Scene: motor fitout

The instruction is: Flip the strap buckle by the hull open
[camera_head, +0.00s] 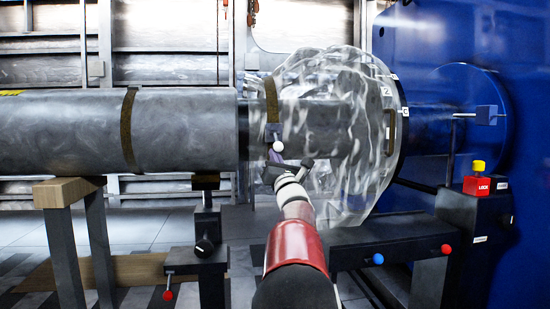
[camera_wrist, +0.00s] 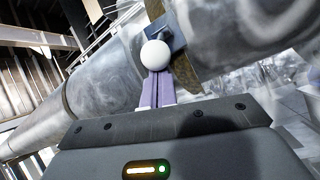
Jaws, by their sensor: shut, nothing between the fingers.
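The strap (camera_head: 271,98) nearer the blue hull (camera_head: 440,40) wraps around the grey shaft at the edge of the clear wrinkled cover. Its buckle is a small blue-grey block with a lever ending in a white ball knob (camera_head: 277,146). In the wrist view the buckle block (camera_wrist: 172,35) and white knob (camera_wrist: 155,54) are at the upper middle, against the brown strap (camera_wrist: 186,72). My gripper (camera_wrist: 157,78) is shut and empty, its lavender fingertips right at the knob; I cannot tell whether they touch. In the head view my gripper reaches up from below, its fingertips partly hidden.
A second strap (camera_head: 129,130) circles the shaft (camera_head: 60,125) further left. The shaft rests on a wood-topped trestle (camera_head: 66,190). The clear cover (camera_head: 340,110) bulges just right of my gripper. Red and blue knobs, and a red lock block (camera_head: 476,186) with a yellow top, stand at lower right.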

